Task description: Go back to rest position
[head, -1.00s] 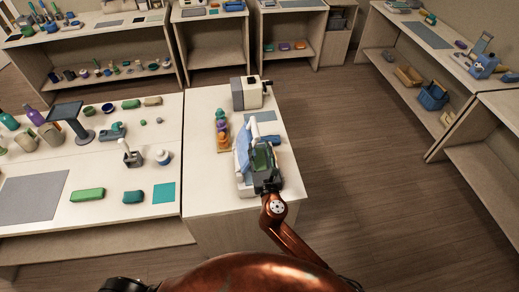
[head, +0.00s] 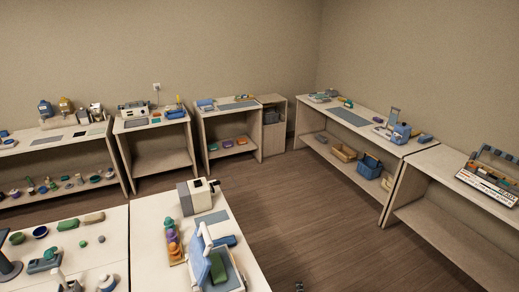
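A white and blue device (head: 212,268) with its blue lid raised stands at the front of the near white-topped table, with a green piece inside it. The bottom of the frame cuts off its lower part. Small dark tips at the bottom edge look like part of my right gripper (head: 321,286), to the right of the device and apart from it. Too little of it shows to tell its opening or whether it holds anything. My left gripper is not in view.
A white and grey machine (head: 198,195) and a tray of coloured figures (head: 175,243) share the near table. Benches with tools line the back wall. A blue basket (head: 369,166) sits on the right bench's lower shelf. The wooden floor (head: 300,220) between is clear.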

